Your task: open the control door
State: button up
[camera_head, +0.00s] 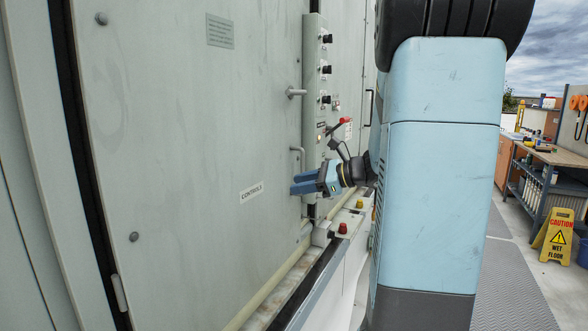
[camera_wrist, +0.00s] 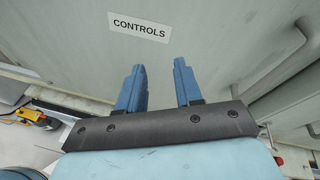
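The control door (camera_head: 190,140) is a large grey-green panel with a white CONTROLS label (camera_head: 251,192); it looks shut. Its label also shows in the wrist view (camera_wrist: 139,28). My gripper (camera_head: 297,184) is just below the handle, close to the door face. In the wrist view my gripper (camera_wrist: 158,72) has its two blue fingers apart, with only door surface between them. Whether the fingertips touch the door I cannot tell.
A pale rail (camera_head: 272,284) and a box with a red button (camera_head: 343,228) lie below. A yellow wet-floor sign (camera_head: 554,240) and workbench (camera_head: 555,158) are far right.

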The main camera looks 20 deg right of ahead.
aim_at(303, 167)
jog(key=w+d+m+t+h, duration=0.1)
jog(key=w+d+m+t, duration=0.2)
jog(key=d, duration=0.4)
jog(key=w+d+m+t+h, duration=0.1)
jog(key=w+d+m+t, duration=0.15)
jog(key=d+m, duration=0.4)
jog(key=shift+n, duration=0.85)
jog(key=x, duration=1.2)
jog(key=shift+w+d+f, duration=0.35)
grip_shut()
